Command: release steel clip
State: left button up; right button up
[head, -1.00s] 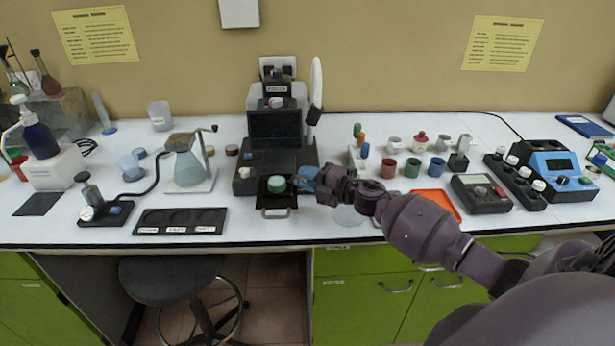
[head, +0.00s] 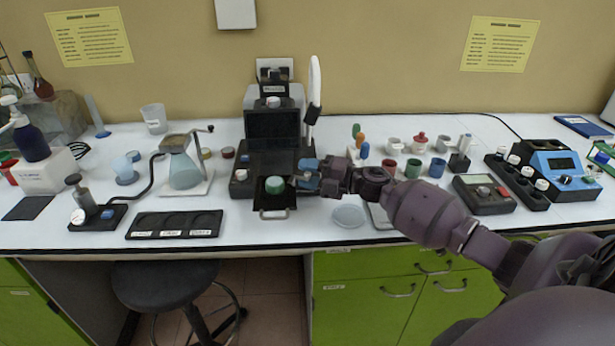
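My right gripper (head: 306,175) reaches in from the right, its blue-tipped end at the right side of the black instrument (head: 272,160) at mid-bench. Right beside the gripper, a green cup with a dark top (head: 275,185) sits in the instrument's front drawer (head: 273,213), which has a metal handle. I cannot make out a steel clip; it is too small or hidden by the fingers. Whether the fingers are open or shut does not show. My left gripper is not in view.
A clear round dish (head: 349,215) lies below my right forearm. A flask stand (head: 186,165) and black tray (head: 174,224) are left of the instrument. The bench's front edge runs below the arm.

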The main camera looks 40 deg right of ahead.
jog(key=shift+f, duration=0.15)
jog(key=v, duration=1)
jog(key=shift+s+d, duration=0.25)
jog(key=shift+s, duration=0.05)
dwell(0.6)
